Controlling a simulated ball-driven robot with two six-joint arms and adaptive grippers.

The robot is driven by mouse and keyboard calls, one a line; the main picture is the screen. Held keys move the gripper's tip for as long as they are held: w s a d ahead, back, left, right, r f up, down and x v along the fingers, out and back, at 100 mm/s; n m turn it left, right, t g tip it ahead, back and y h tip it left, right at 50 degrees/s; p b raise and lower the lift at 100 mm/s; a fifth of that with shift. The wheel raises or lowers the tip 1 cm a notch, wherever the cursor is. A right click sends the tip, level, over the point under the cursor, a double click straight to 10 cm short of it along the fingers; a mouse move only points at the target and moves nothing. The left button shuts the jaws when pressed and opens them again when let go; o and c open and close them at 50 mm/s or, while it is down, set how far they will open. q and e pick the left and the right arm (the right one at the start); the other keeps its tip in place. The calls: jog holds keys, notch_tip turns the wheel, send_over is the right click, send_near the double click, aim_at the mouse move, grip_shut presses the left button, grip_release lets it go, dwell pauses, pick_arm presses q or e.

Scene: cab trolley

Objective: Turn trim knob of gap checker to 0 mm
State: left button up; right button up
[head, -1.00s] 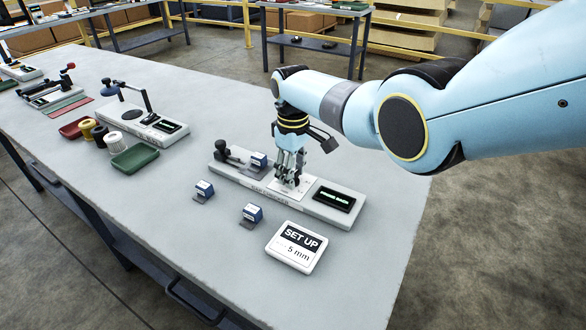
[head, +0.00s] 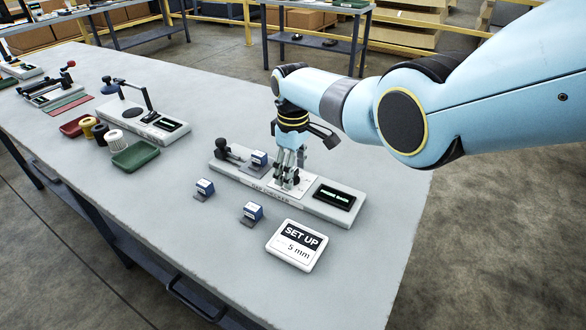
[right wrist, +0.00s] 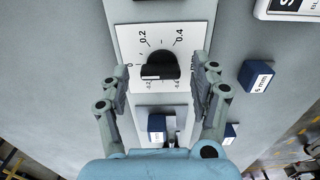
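The gap checker (head: 233,172) is a long light-grey unit on the bench, with a white dial plate (right wrist: 128,40) on top. The black trim knob (right wrist: 160,66) sits on this plate. Scale marks including 0, 0.2 and 0.4 surround it. A white mark shows on the knob's lower left edge; its exact reading is unclear. My right gripper (right wrist: 165,72) is open, with one finger at each side of the knob and visible gaps between. In the head view the right gripper (head: 289,182) points down over the plate and hides the knob. My left gripper is not in view.
A dark display (head: 335,197) with green text is at the unit's right end. Blue gauge blocks (head: 204,187) (head: 252,211) stand in front, and another block (head: 259,159) is on the unit. A "SET UP 5 mm" sign (head: 296,246) lies nearby. A green tray (head: 135,156) is farther left.

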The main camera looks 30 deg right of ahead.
notch_tip(320, 180, up, 12)
dwell(0.7)
dwell(0.4)
